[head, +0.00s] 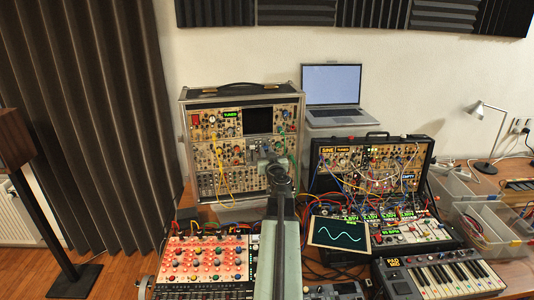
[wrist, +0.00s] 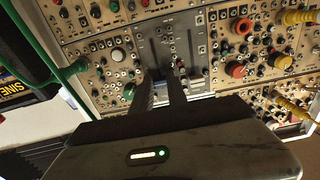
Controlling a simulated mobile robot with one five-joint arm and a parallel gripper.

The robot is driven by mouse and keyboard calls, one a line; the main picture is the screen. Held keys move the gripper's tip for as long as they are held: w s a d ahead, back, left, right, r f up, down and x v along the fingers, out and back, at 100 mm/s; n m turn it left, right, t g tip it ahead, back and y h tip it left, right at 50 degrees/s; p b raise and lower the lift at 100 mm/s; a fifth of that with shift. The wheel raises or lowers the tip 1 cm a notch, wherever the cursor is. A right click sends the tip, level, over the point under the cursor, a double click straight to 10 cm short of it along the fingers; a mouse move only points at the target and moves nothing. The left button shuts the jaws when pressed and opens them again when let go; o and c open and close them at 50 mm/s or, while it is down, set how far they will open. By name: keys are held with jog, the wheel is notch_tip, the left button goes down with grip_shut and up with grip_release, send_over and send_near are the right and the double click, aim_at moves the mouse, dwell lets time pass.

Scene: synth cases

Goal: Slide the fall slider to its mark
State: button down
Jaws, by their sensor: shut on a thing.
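A dark grey module panel (wrist: 172,42) with vertical slider slots fills the upper middle of the wrist view. My gripper (wrist: 161,76) reaches its two dark fingers to the lower part of this panel. It is shut on a slider cap, which is mostly hidden by the fingers. The labels and the mark are too small to read, so I cannot tell which slider is the fall slider. In the head view my gripper (head: 277,165) is in front of the tall modular case (head: 182,120).
A green cable (wrist: 78,70) hangs close left of the fingers, and yellow cables (wrist: 292,108) lie at the right. Knobs surround the panel. A second synth case (head: 428,150), a laptop (head: 332,85) and a mixer (head: 207,265) stand nearby.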

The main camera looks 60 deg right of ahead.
jog(key=shift+r, duration=0.9)
jog(key=shift+f, duration=0.2)
jog(key=c, duration=1.3)
grip_release()
jog(key=shift+a, duration=0.1)
